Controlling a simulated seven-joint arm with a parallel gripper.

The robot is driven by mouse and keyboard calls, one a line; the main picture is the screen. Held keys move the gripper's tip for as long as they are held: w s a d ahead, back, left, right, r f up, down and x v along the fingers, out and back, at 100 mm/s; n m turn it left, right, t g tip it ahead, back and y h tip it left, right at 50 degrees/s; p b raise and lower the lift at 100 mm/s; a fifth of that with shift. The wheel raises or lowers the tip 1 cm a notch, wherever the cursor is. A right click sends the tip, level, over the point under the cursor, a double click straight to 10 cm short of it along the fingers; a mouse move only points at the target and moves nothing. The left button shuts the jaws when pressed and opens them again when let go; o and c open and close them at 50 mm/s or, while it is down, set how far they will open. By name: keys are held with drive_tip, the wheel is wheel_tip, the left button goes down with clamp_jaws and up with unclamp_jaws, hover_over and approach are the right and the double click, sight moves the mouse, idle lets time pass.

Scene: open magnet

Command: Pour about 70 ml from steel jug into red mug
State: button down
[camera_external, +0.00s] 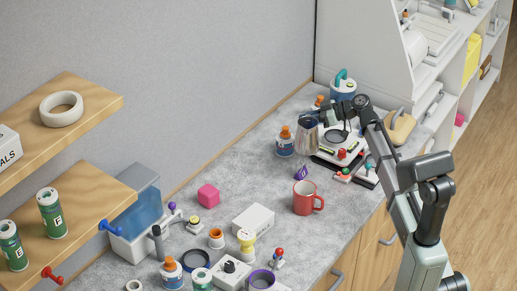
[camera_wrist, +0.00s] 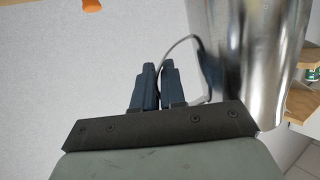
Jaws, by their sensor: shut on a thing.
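The steel jug (camera_external: 307,138) hangs in the air above the grey counter, held by my gripper (camera_external: 323,112). In the wrist view my gripper (camera_wrist: 158,85) is shut on the jug's thin handle, and the shiny jug body (camera_wrist: 238,50) fills the right side. The jug looks roughly upright; its contents cannot be seen. The red mug (camera_external: 305,199) stands upright on the counter, below and in front of the jug, its handle to the right. The inside of the mug cannot be made out clearly.
A purple cone (camera_external: 301,172) stands between jug and mug. A bottle with an orange cap (camera_external: 285,144) is left of the jug. A white box (camera_external: 253,219), pink cube (camera_external: 209,195) and several small items lie to the left. A white device (camera_external: 338,146) is behind.

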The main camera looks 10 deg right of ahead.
wheel_tip(320, 180, down, 6)
idle(0.5)
drive_tip(key=shift+s, duration=0.2)
